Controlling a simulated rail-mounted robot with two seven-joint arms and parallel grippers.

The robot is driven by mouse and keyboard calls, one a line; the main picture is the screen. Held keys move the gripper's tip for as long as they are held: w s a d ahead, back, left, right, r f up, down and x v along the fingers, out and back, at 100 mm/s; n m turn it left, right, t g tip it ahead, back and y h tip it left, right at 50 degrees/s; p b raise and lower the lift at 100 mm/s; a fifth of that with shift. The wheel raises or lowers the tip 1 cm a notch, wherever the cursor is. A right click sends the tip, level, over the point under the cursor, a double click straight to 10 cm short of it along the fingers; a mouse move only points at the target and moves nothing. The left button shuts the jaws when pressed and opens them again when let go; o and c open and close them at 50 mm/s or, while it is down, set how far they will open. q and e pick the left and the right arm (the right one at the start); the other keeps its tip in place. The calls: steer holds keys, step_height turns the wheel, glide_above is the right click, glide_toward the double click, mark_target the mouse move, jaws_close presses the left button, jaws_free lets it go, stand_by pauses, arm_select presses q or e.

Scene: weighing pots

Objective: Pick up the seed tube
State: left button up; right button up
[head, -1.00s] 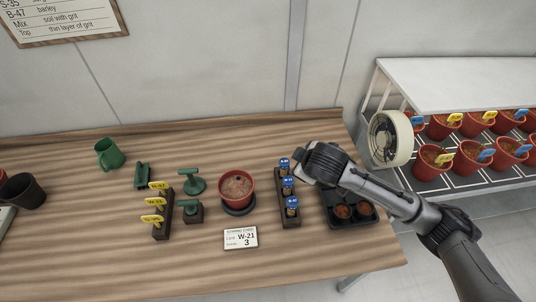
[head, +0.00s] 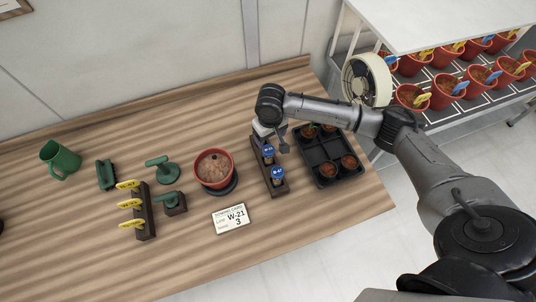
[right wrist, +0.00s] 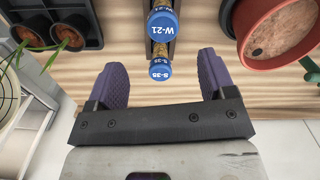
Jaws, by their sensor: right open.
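The seed tubes stand in a dark rack (head: 281,190) with blue caps. The tube labelled W-21 (head: 268,152) and the tube labelled B-47 (head: 278,174) show in the head view. In the right wrist view, the W-21 cap (right wrist: 163,27) is ahead of the fingers, and the S-35 cap (right wrist: 159,71) appears between them. My right gripper (head: 275,138) is open at the rack's far end, also seen in the right wrist view (right wrist: 162,80); it hides S-35 in the head view. I cannot tell its height against the caps. My left gripper is not in view.
A red pot of soil (head: 213,168) stands left of the rack; a black tray with small pots (head: 326,176) is close on its right. A card (head: 230,218) reads W-21, 3. Yellow labels (head: 130,205), green tools (head: 160,168) and a green mug (head: 60,160) are further left.

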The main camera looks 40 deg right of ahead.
mark_target(268, 149)
step_height(268, 149, down, 5)
steer(key=shift+s+r, duration=0.1)
steer(key=shift+r, duration=0.05)
steer(key=shift+f+b, duration=0.4)
steer(key=shift+f, duration=0.6)
steer(key=f, duration=0.4)
steer(key=shift+w+a+b, duration=0.1)
steer(key=shift+w+b, duration=0.25)
steer(key=shift+f, duration=0.45)
steer(key=c, duration=1)
steer(key=shift+r, duration=0.1)
